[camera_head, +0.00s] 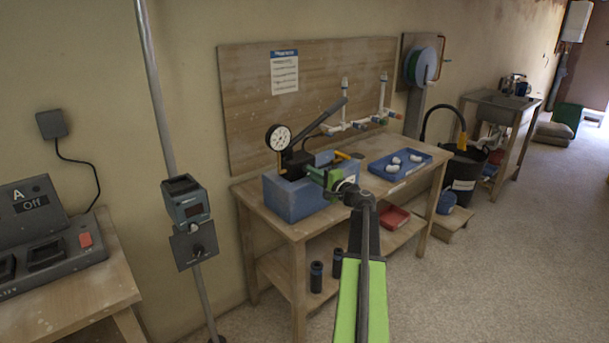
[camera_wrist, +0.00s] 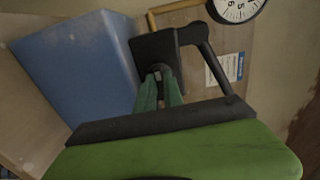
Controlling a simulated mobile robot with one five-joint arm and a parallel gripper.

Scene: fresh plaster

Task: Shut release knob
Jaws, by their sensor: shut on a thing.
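The test pump has a blue tank (camera_head: 292,197), a round white dial gauge (camera_head: 279,138) and a long dark lever (camera_head: 327,122), and stands on the wooden workbench. My gripper (camera_head: 319,175) reaches the right side of the pump. In the wrist view my green fingers (camera_wrist: 158,92) are shut on a small grey release knob (camera_wrist: 157,74) below the dark pump block (camera_wrist: 155,48). The fingers hide most of the knob, so its turn position cannot be told. The blue tank shows at left in the wrist view (camera_wrist: 80,70), the gauge at top right (camera_wrist: 235,8).
A blue tray (camera_head: 400,180) with white fittings lies right of the pump. White pipework (camera_head: 350,125) is fixed to the backboard behind. A meter on a pole (camera_head: 186,203) stands left of the bench. A black bucket (camera_head: 463,170) stands farther right. The floor at right is clear.

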